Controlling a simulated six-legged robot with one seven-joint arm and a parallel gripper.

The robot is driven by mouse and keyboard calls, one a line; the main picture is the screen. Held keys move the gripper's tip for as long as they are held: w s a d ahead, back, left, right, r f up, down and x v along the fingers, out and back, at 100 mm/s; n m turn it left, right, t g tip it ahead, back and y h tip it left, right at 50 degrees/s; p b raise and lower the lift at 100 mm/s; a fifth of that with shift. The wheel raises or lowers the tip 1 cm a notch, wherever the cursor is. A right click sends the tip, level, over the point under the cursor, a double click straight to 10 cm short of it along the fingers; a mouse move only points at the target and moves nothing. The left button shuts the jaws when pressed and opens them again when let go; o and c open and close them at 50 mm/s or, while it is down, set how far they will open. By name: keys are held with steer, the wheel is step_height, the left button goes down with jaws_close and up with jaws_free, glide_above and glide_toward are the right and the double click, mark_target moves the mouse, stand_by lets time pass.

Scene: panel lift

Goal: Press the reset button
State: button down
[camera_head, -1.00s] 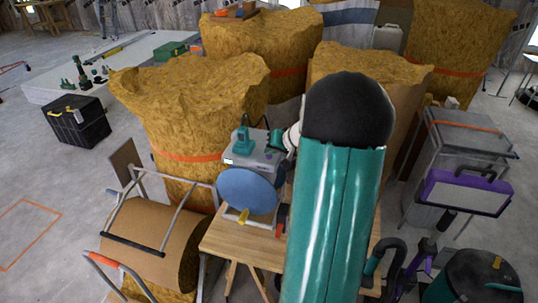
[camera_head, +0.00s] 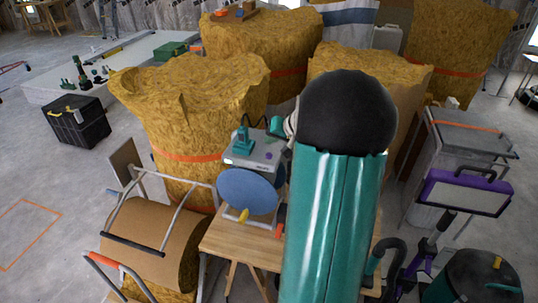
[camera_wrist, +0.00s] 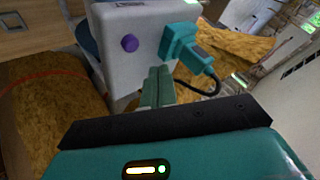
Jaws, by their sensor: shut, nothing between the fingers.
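A light grey box (camera_head: 247,162) stands on the wooden workbench, behind a blue disc. A round purple button (camera_head: 268,156) sits on its top, beside a teal plug-like part (camera_head: 243,138) with a black cable. In the wrist view the purple button (camera_wrist: 129,43) shows clear on the grey face (camera_wrist: 145,20), with the teal part (camera_wrist: 184,46) to its right. My gripper (camera_wrist: 158,72) is shut and empty; its teal fingertips appear below and right of the button, apart from it in the picture. In the head view my gripper (camera_head: 277,126) is partly hidden by my arm.
The wooden bench (camera_head: 240,243) carries a blue disc (camera_head: 247,191) with a yellow handle in front of the box. Large straw-coloured sacks (camera_head: 190,105) stand close behind. A brown roll on a metal frame (camera_head: 150,240) is at left. Purple equipment (camera_head: 467,190) is at right.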

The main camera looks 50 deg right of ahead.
step_height(320, 180, up, 2)
steer(key=shift+r, duration=0.1)
stand_by(0.9)
steer(key=s+a+r+n+g+y, duration=0.1)
steer(key=a+r+n, duration=0.15)
steer(key=a, duration=0.95)
steer(key=s+a+r+n+g, duration=0.15)
steer(key=a+r, duration=0.25)
steer(key=a, duration=0.8)
steer(key=s+a+n+g+h, duration=0.1)
steer(key=s+a+n, duration=0.3)
steer(key=s+a, duration=1.1)
steer(key=shift+a, duration=0.45)
